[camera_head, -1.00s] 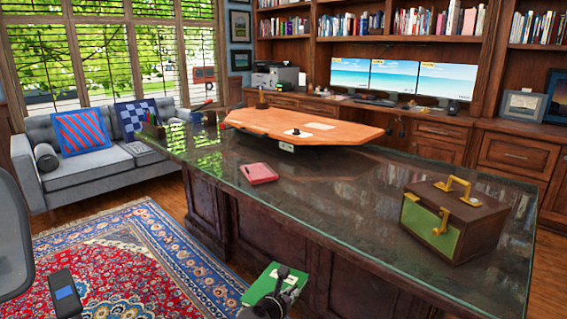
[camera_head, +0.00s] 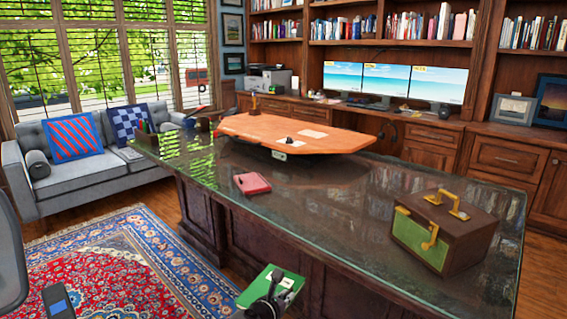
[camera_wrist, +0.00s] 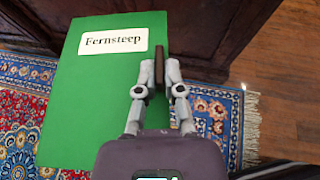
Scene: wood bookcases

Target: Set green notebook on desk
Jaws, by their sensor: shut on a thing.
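The green notebook (camera_head: 258,291) has a white label and is in my gripper (camera_head: 272,292) at the bottom of the head view, in front of the desk's near side and lower than its top. In the wrist view the notebook (camera_wrist: 90,110) shows its label "Fernsteep", and my gripper (camera_wrist: 159,75) is shut on its right edge. The desk (camera_head: 340,225) is dark wood with a glossy glass top. The notebook is apart from the desktop.
On the desk are a red notebook-like item (camera_head: 252,183), an orange raised board (camera_head: 290,133) and a brown-green case (camera_head: 442,232) at the right. The desktop between the red item and the case is clear. A sofa (camera_head: 80,160) stands at the left.

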